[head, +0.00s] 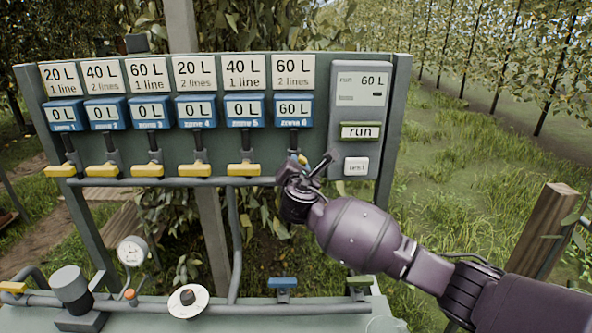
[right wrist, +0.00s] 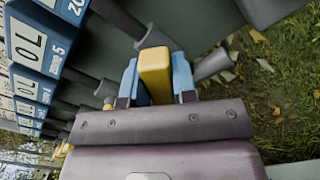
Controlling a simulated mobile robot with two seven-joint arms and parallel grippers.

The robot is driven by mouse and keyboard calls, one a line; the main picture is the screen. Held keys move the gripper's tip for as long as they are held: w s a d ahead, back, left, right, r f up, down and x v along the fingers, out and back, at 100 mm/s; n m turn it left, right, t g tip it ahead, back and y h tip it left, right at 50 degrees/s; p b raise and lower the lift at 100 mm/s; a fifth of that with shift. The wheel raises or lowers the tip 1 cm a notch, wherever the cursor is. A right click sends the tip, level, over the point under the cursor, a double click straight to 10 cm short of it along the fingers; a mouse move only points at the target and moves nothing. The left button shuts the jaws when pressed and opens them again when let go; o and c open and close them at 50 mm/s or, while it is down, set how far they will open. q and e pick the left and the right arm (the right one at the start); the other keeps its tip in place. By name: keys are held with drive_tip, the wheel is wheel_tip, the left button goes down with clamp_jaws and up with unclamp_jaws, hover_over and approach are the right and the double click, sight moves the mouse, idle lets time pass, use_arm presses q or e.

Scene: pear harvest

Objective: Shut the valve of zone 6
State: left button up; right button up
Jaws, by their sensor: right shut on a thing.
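The zone 6 counter (head: 293,110) on the panel reads 60 L, under a card (head: 293,76) reading 60 L, 2 lines. My right gripper (head: 299,163) is at the zone 6 valve below that counter and hides most of it in the head view. In the right wrist view, the blue-tipped fingers of my right gripper (right wrist: 157,80) are shut on the yellow valve handle (right wrist: 155,70), one finger on each side. How far the handle is turned is hard to tell. My left gripper is not in view.
Yellow handles of zones 1 to 5, such as zone 5's (head: 244,170), lie crosswise, their counters at 0 L. Below are a gauge (head: 132,252) and a blue-handled valve (head: 283,283).

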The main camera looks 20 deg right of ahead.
drive_tip(key=m, duration=0.2)
drive_tip(key=m+b, duration=0.1)
drive_tip(key=shift+d+f+m, duration=0.1)
drive_tip(key=shift+f+m, duration=0.25)
drive_tip(key=shift+m, duration=0.05)
drive_tip(key=m, duration=0.2)
drive_tip(key=m+b, duration=0.1)
drive_tip(key=m, duration=0.1)
drive_tip(key=shift+s+d+f, duration=0.1)
drive_tip(key=shift+f, duration=0.1)
drive_tip(key=shift+m+b, duration=0.55)
drive_tip(key=shift+m, duration=0.75)
drive_tip(key=o, duration=0.9)
